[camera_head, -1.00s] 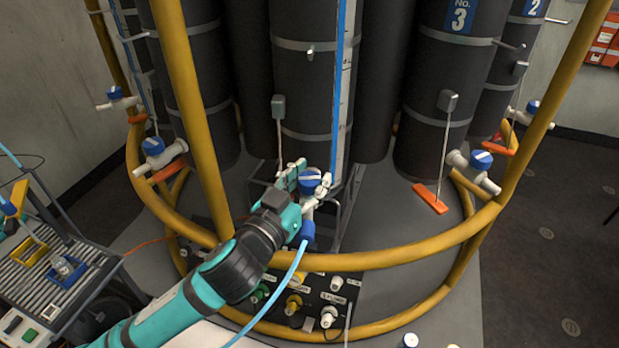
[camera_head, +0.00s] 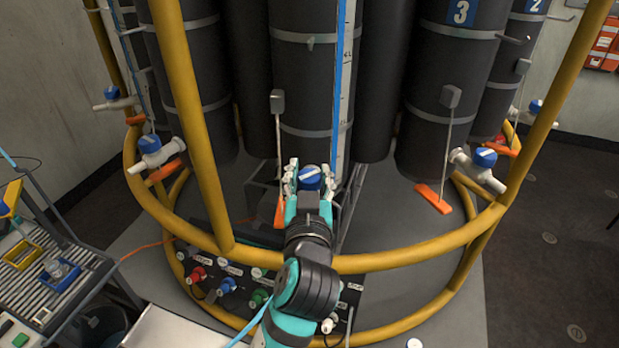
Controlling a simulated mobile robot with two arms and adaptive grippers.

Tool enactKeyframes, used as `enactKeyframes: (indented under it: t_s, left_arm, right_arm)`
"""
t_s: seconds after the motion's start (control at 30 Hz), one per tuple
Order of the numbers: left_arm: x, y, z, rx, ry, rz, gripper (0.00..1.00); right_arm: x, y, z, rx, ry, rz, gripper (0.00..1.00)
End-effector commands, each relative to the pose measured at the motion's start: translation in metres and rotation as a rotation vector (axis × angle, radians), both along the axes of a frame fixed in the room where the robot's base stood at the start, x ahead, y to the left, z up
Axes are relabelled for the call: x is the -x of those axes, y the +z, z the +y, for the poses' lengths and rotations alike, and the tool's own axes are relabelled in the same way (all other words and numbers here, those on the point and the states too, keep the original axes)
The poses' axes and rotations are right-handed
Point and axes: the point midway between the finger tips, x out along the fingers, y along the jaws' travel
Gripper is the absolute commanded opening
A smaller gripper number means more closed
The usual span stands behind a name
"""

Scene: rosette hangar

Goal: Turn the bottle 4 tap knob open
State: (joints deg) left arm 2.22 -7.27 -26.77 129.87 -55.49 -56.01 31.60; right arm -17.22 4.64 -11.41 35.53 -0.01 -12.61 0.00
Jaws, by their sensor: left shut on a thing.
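A blue tap knob (camera_head: 310,178) with a white bar on top sits at the foot of the middle black bottle (camera_head: 305,85), left of the bottle marked 3; the middle bottle's own number is out of view. The white bar lies at a slant, its right end higher. My left gripper (camera_head: 310,174) comes up from below and is shut on the knob, one finger on each side. The tap's body and outlet are hidden behind the gripper and wrist. My right gripper is not in view.
A yellow rail ring (camera_head: 400,252) and upright yellow posts (camera_head: 187,90) surround the bottles. Other blue-knobbed taps stand at left (camera_head: 150,144) and right (camera_head: 485,158). A valve panel (camera_head: 215,275) lies below the ring, and a cart (camera_head: 60,265) stands at the left.

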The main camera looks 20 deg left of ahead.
Motion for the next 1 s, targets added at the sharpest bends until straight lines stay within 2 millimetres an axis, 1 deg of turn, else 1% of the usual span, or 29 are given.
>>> enactKeyframes:
  t_s: [0.3,0.33,0.5,0.53,1.0]
  left_arm:
    - [-0.0001,0.0003,0.0000,0.000,0.001,-0.001,0.06]
    - [-0.0001,0.0004,0.0000,0.000,0.001,-0.001,0.41]
    - [-0.0001,0.0004,0.0000,0.000,0.000,-0.001,0.63]
    - [0.0000,0.0004,0.0000,0.000,0.000,-0.001,0.65]
    - [-0.0001,0.0006,0.0001,-0.001,-0.004,-0.001,0.65]
  right_arm:
    - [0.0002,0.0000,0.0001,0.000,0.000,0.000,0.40]
    - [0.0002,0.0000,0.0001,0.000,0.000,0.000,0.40]
    - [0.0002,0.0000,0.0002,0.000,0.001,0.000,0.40]
    - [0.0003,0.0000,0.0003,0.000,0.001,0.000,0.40]
    - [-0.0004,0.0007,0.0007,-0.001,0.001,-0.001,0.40]
